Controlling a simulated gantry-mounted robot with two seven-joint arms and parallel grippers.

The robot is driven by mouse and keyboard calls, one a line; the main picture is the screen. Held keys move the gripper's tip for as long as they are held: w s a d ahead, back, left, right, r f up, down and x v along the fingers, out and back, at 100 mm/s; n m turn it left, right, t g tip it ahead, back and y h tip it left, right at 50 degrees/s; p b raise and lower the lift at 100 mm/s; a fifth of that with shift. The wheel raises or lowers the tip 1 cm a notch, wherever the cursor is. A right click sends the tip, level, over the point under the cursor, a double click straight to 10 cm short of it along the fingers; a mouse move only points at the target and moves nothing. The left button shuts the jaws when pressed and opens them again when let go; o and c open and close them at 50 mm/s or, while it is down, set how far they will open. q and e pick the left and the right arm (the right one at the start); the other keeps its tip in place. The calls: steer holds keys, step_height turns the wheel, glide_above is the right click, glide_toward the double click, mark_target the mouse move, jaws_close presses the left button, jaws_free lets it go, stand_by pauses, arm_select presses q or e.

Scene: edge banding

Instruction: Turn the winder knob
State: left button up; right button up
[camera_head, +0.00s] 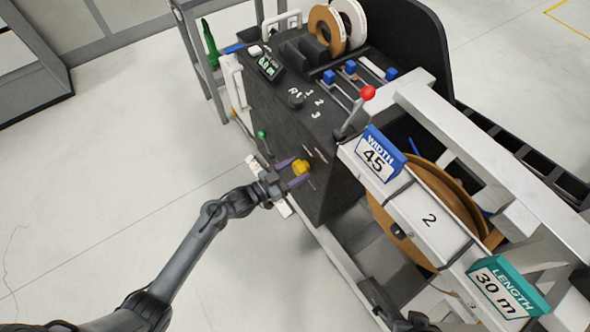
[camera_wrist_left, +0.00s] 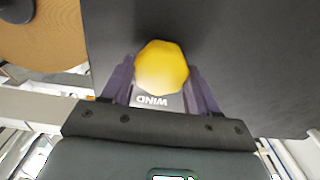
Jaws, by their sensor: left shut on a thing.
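The yellow winder knob (camera_head: 301,167) sticks out of the dark side face of the machine cabinet (camera_head: 330,190). In the left wrist view the knob (camera_wrist_left: 162,67) is a faceted yellow cap with the label "WIND" (camera_wrist_left: 153,101) upside down just below it. My left gripper (camera_head: 296,172) reaches in from the left with its purple fingers on either side of the knob and is shut on it. In the left wrist view the fingers (camera_wrist_left: 161,80) flank the knob. Dark parts at the bottom edge of the head view may belong to my right arm, but its jaws cannot be made out.
A large brown reel (camera_head: 440,190) sits behind the WIDTH 45 sign (camera_head: 376,158). A LENGTH 30 m sign (camera_head: 508,288) is at lower right. The floor at left is clear.

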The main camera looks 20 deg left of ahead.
arm_select(q)
steer(key=shift+r+n+p, duration=0.15)
steer(key=shift+n+p, duration=0.45)
steer(key=shift+p, duration=0.25)
steer(key=shift+a+n+p, duration=0.1)
steer(key=shift+n+p, duration=0.95)
steer(key=shift+n, duration=0.05)
steer(key=shift+w+n+p, duration=0.1)
steer(key=shift+n+p, duration=0.65)
steer(key=shift+n, duration=0.25)
steer(key=shift+n+p, duration=0.4)
steer(key=shift+n, duration=0.4)
steer(key=shift+f, duration=0.25)
steer(key=o, duration=1)
steer(key=shift+a, duration=0.1)
